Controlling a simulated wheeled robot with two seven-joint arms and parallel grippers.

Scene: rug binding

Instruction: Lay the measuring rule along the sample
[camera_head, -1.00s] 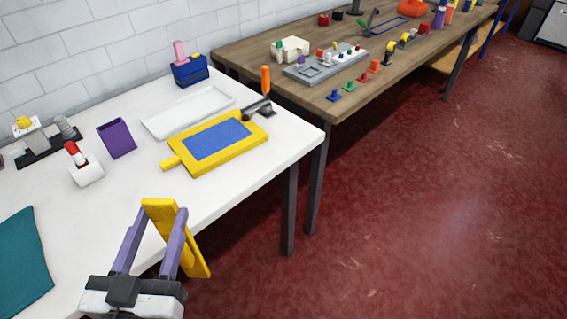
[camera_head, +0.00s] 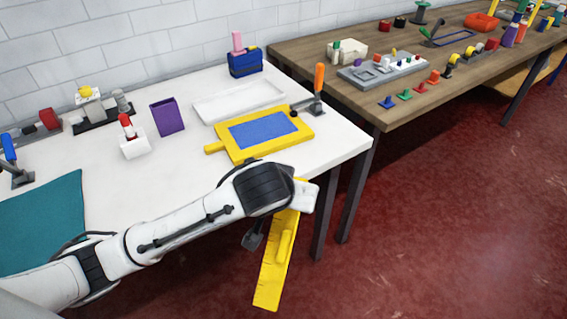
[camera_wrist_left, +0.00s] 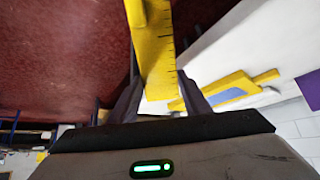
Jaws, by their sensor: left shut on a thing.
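The yellow measuring rule (camera_head: 277,262) has tick marks and a raised grip. It hangs steeply tilted in front of the white table's front edge, over the red floor. My left gripper is shut on it; in the wrist view the fingers (camera_wrist_left: 160,95) stand on either side of the rule (camera_wrist_left: 158,55). In the head view my wrist hides most of that gripper. A blue panel in a yellow frame with a handle (camera_head: 262,130) lies flat on the white table, behind my wrist and apart from the rule. I cannot tell surely that it is the sample. My right gripper is out of view.
The white table (camera_head: 190,165) holds a teal mat (camera_head: 45,220), a purple cup (camera_head: 167,117), a white tray (camera_head: 238,100), a white dispenser (camera_head: 134,145) and an orange-handled tool (camera_head: 318,90). A wooden table (camera_head: 400,110) with many small parts adjoins at the right.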

